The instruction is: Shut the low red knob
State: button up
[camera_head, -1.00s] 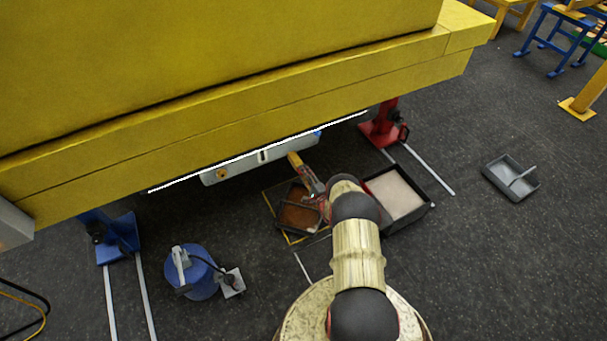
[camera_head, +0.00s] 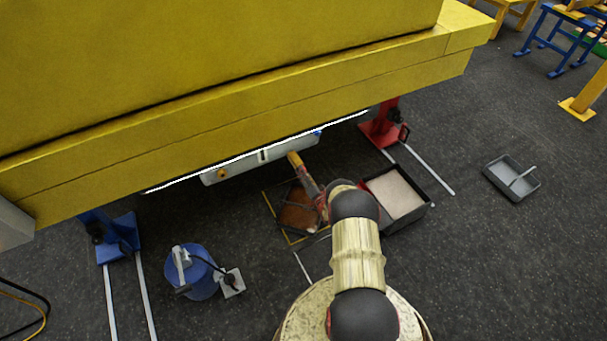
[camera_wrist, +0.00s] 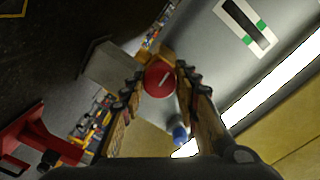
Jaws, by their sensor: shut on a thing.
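In the wrist view a round red knob (camera_wrist: 158,81) with a pale line across its face sits between the fingers of my gripper (camera_wrist: 159,86). The fingers are shut on the knob's sides, one to its left and one to its right. The knob is on a grey housing (camera_wrist: 208,60). A smaller blue knob (camera_wrist: 181,134) is below it in that view, clear of the fingers. In the head view the grey housing (camera_head: 265,157) shows under the yellow beam (camera_head: 240,120); the red knob and the fingertips cannot be made out there.
The yellow beam overhangs the housing. A black tray of pale material (camera_head: 395,193) and a brown-filled tray (camera_head: 298,212) lie on the floor by my arm. A red stand (camera_head: 383,128), a blue stand (camera_head: 121,236) and a blue canister (camera_head: 198,275) stand nearby. Floor on the right is mostly clear.

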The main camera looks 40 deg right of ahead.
jog(key=shift+a+f+n, duration=0.1)
jog(key=shift+n, duration=4)
jog(key=o, duration=1.2)
jog(key=v, duration=1.2)
jog(key=shift+f, duration=0.1)
